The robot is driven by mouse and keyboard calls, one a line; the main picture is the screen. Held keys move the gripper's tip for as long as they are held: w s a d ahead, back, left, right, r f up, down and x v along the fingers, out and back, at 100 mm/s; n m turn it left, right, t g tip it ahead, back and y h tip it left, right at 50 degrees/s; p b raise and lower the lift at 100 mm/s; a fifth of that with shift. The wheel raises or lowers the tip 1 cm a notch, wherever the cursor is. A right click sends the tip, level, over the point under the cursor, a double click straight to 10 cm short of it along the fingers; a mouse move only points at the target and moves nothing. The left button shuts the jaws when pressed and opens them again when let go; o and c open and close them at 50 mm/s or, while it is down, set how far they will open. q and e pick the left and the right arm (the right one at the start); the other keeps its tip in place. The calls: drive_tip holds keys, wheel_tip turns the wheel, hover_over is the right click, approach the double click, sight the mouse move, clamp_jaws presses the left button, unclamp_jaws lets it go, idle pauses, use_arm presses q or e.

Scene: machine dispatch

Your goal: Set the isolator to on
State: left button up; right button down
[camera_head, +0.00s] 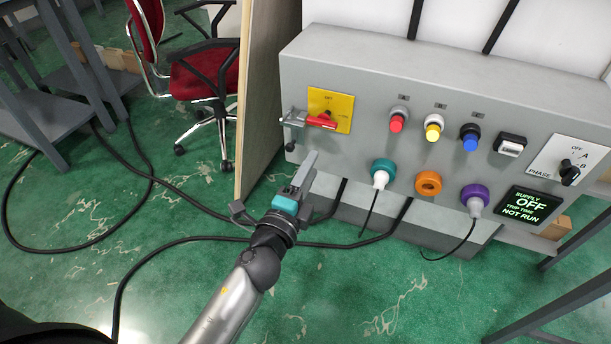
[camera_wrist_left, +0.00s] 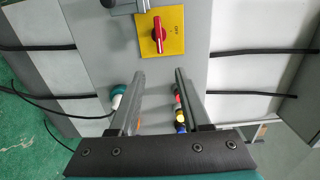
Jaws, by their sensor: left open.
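The isolator is a red handle (camera_head: 322,121) on a yellow plate (camera_head: 345,101) at the left of the grey panel. The handle lies roughly level across the plate, below the "OFF" mark. In the left wrist view the red handle (camera_wrist_left: 158,35) and yellow plate (camera_wrist_left: 176,46) show ahead of the fingertips, with "OFF" on the right side. My left gripper (camera_head: 307,170) is open and empty, below and in front of the isolator, apart from it. Its two fingers (camera_wrist_left: 160,76) are spread in the left wrist view. My right gripper is not in view.
A grey metal fitting (camera_head: 291,120) sticks out left of the isolator. Red (camera_head: 397,123), yellow (camera_head: 433,132) and blue (camera_head: 470,142) buttons, sockets, a phase selector (camera_head: 569,173) and a display (camera_head: 528,206) reading "SUPPLY OFF" lie to the right. A wooden board (camera_head: 262,80) stands left.

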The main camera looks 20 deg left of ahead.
use_arm(q)
drive_tip(key=shift+s, duration=0.95)
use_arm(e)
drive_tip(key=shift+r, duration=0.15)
use_arm(q)
drive_tip(key=shift+f, duration=0.1)
